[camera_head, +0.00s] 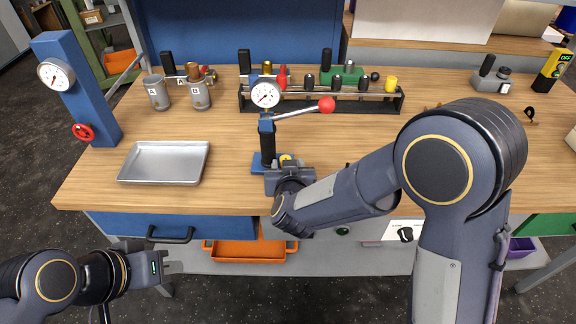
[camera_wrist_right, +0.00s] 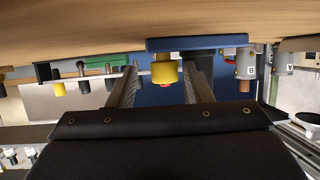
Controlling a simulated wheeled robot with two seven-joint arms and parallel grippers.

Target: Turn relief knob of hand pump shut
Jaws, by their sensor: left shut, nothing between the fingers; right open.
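The hand pump stands on the bench, with a round gauge (camera_head: 265,94), a dark cylinder (camera_head: 267,148), a blue base (camera_head: 259,166) and a lever ending in a red ball (camera_head: 327,104). Its yellow relief knob (camera_head: 286,160) shows just above my right gripper (camera_head: 289,170). In the right wrist view, which is upside down, the yellow knob (camera_wrist_right: 164,69) sits by the blue base plate (camera_wrist_right: 197,43). My right gripper (camera_wrist_right: 162,78) is open, one finger on each side of the knob. Contact cannot be told.
A metal tray (camera_head: 165,162) lies left of the pump. Two grey cylinders (camera_head: 200,94) stand behind it, beside a blue post with a gauge and red handwheel (camera_head: 83,131). A rack with tools (camera_head: 330,100) is behind the pump. An orange bin (camera_head: 240,251) sits below.

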